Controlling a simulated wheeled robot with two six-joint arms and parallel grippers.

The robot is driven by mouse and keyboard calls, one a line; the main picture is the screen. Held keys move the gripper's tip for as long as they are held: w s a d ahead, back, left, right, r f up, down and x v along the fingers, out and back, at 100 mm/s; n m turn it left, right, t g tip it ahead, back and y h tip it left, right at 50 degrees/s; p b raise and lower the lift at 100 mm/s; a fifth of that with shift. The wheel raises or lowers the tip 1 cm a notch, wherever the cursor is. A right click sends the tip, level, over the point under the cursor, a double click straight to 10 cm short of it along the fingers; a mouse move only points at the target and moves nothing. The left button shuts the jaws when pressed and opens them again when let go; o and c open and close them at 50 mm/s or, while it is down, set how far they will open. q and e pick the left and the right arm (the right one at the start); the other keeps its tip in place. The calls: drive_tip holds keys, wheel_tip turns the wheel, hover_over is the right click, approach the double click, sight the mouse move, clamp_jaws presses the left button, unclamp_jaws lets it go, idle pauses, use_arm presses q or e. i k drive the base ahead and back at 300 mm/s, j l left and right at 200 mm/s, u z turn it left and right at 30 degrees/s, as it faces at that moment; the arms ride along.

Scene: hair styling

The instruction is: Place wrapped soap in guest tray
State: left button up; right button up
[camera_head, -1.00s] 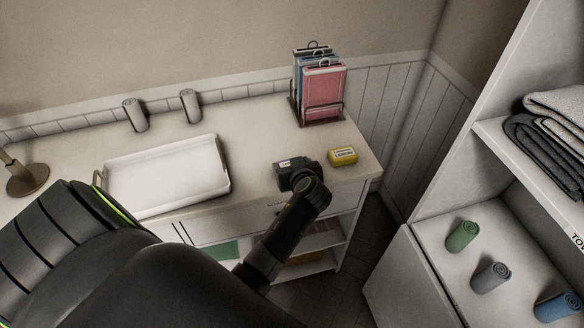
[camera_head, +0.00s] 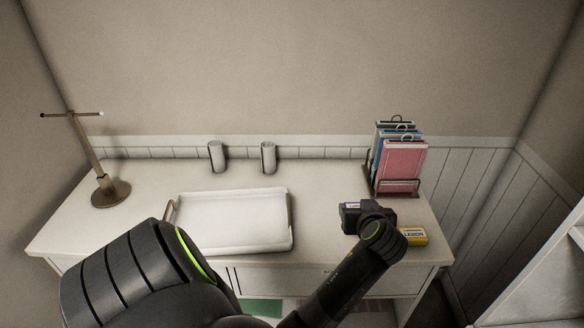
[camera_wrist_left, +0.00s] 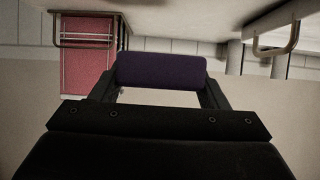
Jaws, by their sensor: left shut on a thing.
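My left gripper (camera_head: 354,215) is shut on a purple wrapped soap (camera_wrist_left: 160,71), which spans between the two fingers in the left wrist view. In the head view, the gripper mostly hides this soap. The gripper is over the right part of the counter, to the right of the guest tray and apart from it. The white rectangular guest tray (camera_head: 235,220) stands empty on the counter, with a handle at each end. A tray handle (camera_wrist_left: 290,40) also shows in the left wrist view. My right gripper is not in view.
A yellow lemon soap (camera_head: 412,236) lies right of the gripper. A wire rack with coloured packets (camera_head: 402,165) stands behind it. Two grey rolls (camera_head: 268,157) stand behind the tray. A metal T-stand (camera_head: 110,192) is at left. The counter between tray and gripper is clear.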

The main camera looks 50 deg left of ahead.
sight(262, 229)
drive_tip(key=k+j, duration=0.2)
drive_tip(key=j, duration=0.15)
drive_tip(key=k+j, duration=0.2)
drive_tip(key=j, duration=0.15)
drive_tip(key=k+j, duration=0.15)
drive_tip(key=j, duration=0.2)
